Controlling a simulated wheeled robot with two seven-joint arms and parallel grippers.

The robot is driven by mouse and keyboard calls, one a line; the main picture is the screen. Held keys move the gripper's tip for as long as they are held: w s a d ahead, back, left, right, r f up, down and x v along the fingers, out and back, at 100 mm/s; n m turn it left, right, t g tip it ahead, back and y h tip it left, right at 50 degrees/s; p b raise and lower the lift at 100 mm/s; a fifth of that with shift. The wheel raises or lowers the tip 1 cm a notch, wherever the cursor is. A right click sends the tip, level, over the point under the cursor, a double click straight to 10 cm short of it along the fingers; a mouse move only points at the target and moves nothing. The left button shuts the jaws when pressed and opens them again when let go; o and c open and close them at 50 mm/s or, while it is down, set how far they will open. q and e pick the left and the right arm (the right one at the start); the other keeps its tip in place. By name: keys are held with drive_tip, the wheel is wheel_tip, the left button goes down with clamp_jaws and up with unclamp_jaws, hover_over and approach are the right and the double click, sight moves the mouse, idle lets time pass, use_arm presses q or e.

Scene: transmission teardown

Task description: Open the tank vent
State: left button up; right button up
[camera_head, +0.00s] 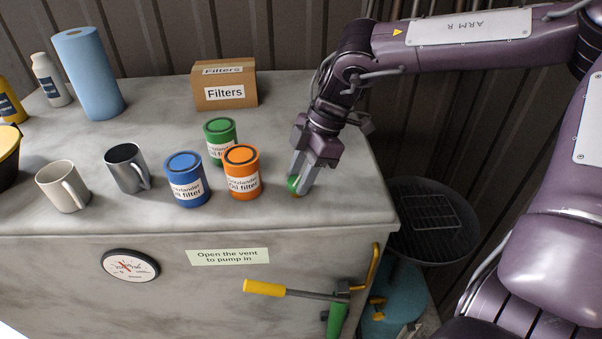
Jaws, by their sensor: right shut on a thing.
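The tank (310,225) is a large grey, stained box with a flat top. A label (228,256) on its front reads "Open the vent to pump in". My right gripper (301,187) points down at the right part of the tank top. It is shut on a small green round knob (292,183) with a yellowish base, which looks like the vent. The fingers hide most of the knob, so I cannot tell how it is turned. My left gripper is not in view.
Blue (187,180), orange (242,173) and green (220,138) oil filters stand left of my right gripper. Mugs (126,167), a paper roll (88,73) and a Filters box (223,88) stand farther off. A yellow-handled lever (290,291) and a gauge (130,266) are on the front.

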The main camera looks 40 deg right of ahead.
drive_tip(key=shift+w+f+n+g+b, duration=0.15)
drive_tip(key=shift+n+g+b, duration=0.45)
drive_tip(key=shift+n, duration=0.6)
drive_tip(key=shift+w+n+g+b, duration=0.1)
drive_tip(key=shift+n+g+b, duration=0.35)
drive_tip(key=shift+n, duration=1.15)
drive_tip(key=o, duration=1)
drive_tip(key=shift+r, duration=0.25)
drive_tip(key=shift+w+d+r, duration=0.1)
drive_tip(key=shift+d+r, duration=0.1)
drive_tip(key=shift+r, duration=0.1)
drive_tip(key=shift+b+v, duration=0.85)
drive_tip(key=shift+v, duration=2.6)
drive_tip(key=shift+a, duration=0.1)
